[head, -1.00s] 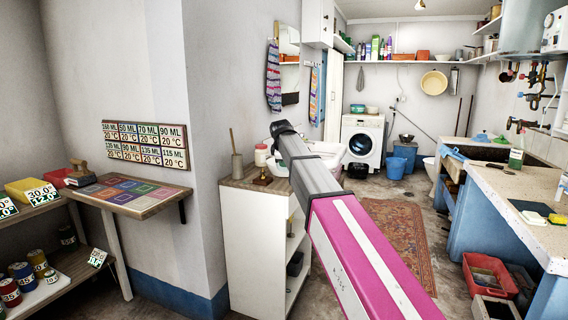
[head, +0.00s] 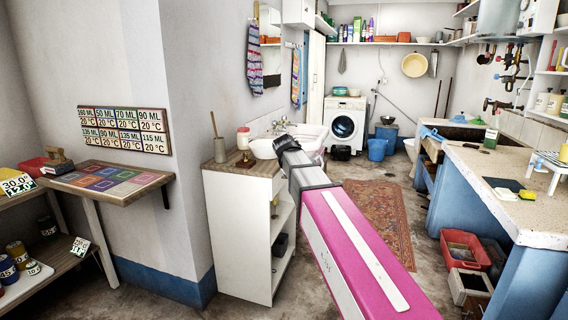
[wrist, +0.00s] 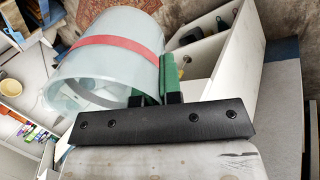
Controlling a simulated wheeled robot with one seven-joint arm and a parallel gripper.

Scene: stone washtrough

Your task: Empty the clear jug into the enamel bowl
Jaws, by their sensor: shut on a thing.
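In the wrist view a clear, bluish jug (wrist: 100,85) with a red band lies tilted on its side, its round open end towards the lower left. My gripper (wrist: 168,78) has green fingers shut on the jug's edge at its right side; the exact grip spot is partly hidden. How full the jug is cannot be told.
A white cabinet (head: 245,225) with open shelves stands left of my arm. A stone counter (head: 510,185) runs along the right. The rug (head: 375,215) lies on open floor between.

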